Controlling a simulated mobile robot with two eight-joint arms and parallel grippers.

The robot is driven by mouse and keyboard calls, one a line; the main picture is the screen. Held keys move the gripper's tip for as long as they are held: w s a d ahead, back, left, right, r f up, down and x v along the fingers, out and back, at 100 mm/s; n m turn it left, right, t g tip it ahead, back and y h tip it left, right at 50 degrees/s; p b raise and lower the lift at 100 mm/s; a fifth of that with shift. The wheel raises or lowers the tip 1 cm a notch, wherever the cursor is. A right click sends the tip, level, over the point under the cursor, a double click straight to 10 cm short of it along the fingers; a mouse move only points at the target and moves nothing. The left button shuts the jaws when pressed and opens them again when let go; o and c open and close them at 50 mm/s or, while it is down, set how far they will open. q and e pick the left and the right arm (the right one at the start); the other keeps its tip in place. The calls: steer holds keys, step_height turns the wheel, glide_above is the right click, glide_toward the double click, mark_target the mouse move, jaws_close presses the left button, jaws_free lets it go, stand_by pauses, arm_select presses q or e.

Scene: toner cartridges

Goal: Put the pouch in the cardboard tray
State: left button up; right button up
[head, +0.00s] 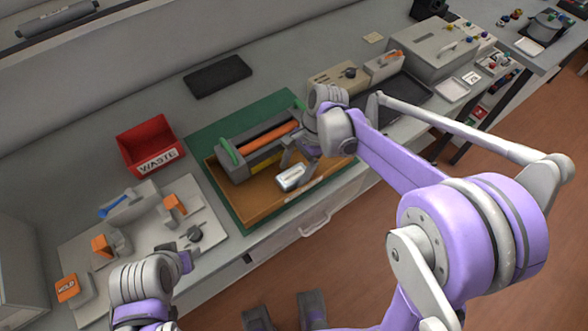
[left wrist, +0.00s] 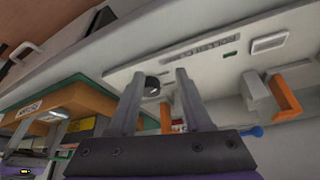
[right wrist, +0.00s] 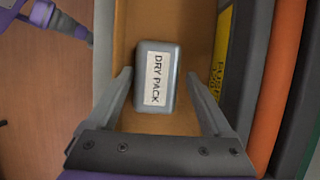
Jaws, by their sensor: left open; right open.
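The pouch (head: 291,178) is a small silver-grey pack. Its label reads "DRY PACK" in the right wrist view (right wrist: 157,80). It appears to lie on the brown floor of the cardboard tray (head: 247,208), near the tray's front edge, in front of the toner cartridge (head: 262,138). My right gripper (right wrist: 158,74) is open, with one finger on each side of the pouch and gaps visible. My left gripper (left wrist: 160,78) is open and empty, low over the light panel at the left. Part of the tray is hidden behind my right arm.
A red WASTE bin (head: 150,148) stands left of the green mat (head: 206,136). The light panel (head: 145,215) carries orange-marked fixtures and a dark knob (head: 194,235). Grey machines (head: 432,65) stand at the right. A black pad (head: 218,76) lies behind; the counter around it is clear.

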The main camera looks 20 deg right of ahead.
arm_select(q)
steer(key=shift+r, duration=0.1)
arm_select(e)
steer(key=shift+s+r, duration=0.1)
arm_select(q)
steer(key=shift+r, duration=0.1)
arm_select(e)
steer(key=shift+d+r, duration=0.2)
steer(key=shift+r, duration=0.1)
arm_select(q)
steer(key=shift+r+p, duration=0.45)
steer(key=shift+p, duration=0.15)
arm_select(e)
steer(key=v, duration=1.1)
arm_select(q)
steer(key=shift+w, duration=0.1)
arm_select(e)
steer(key=s+f+n+t+h, duration=0.2)
steer(key=s+f+n+t, duration=0.1)
steer(key=s+n, duration=0.4)
steer(key=s+d+f+n+t+h, duration=0.1)
steer(key=s+f+n+t+h, duration=0.1)
steer(key=s+n, duration=0.5)
step_height(320, 180, down, 3)
steer(key=s+t, duration=0.1)
steer(key=s, duration=0.1)
steer(key=shift+s+d+r+t, duration=0.15)
steer(key=shift+s+d+t, duration=0.15)
steer(key=shift+t, duration=0.1)
